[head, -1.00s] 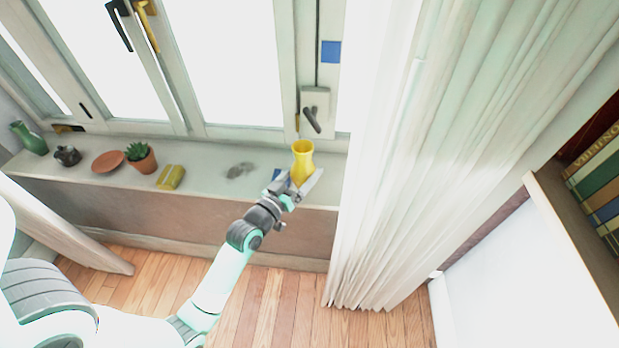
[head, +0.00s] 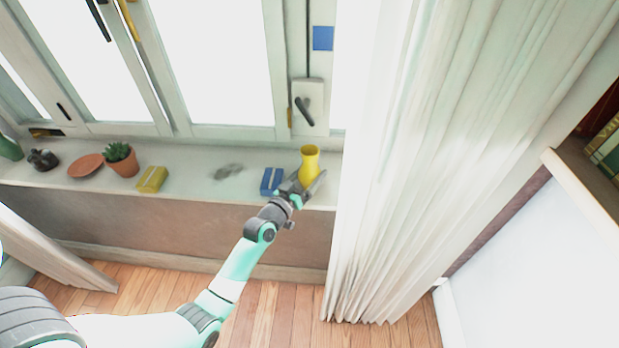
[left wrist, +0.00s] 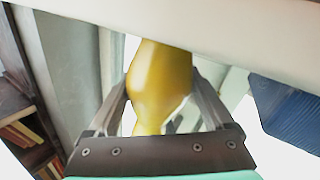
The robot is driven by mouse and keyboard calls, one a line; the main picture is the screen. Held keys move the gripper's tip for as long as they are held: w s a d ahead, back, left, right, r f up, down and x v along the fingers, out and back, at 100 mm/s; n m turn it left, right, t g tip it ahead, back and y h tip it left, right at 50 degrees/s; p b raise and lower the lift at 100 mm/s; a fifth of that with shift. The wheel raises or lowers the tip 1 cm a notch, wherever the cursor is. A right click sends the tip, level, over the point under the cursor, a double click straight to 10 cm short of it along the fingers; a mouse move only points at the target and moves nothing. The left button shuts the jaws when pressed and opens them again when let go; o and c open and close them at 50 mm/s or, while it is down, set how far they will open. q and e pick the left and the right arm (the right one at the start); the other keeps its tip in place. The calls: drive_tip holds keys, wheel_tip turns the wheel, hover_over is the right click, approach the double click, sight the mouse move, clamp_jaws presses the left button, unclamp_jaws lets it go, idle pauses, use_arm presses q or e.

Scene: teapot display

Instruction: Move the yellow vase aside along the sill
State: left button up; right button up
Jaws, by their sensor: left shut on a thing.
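The yellow vase (head: 310,160) is upright at the right end of the visible sill (head: 215,190), just left of the curtain. My left gripper (head: 308,183) is shut around its lower body, reaching in from the front. In the left wrist view the vase (left wrist: 160,80) sits between the two fingers of the gripper (left wrist: 160,100). I cannot tell whether the vase's base touches the sill. My right gripper is not in view.
A blue box (head: 271,181) stands just left of the vase. Further left are a yellow box (head: 152,179), a potted succulent (head: 121,160), a terracotta saucer (head: 86,165) and a dark small pot (head: 43,159). The white curtain (head: 390,180) hangs close on the right.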

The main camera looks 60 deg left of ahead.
use_arm(q)
drive_tip(key=shift+f, duration=0.1)
drive_tip(key=o, duration=1.5)
drive_tip(key=shift+c, duration=0.2)
drive_tip(key=shift+r, duration=0.35)
drive_tip(key=p+v, duration=0.1)
drive_tip(key=v, duration=1.1)
drive_tip(key=shift+f, duration=0.15)
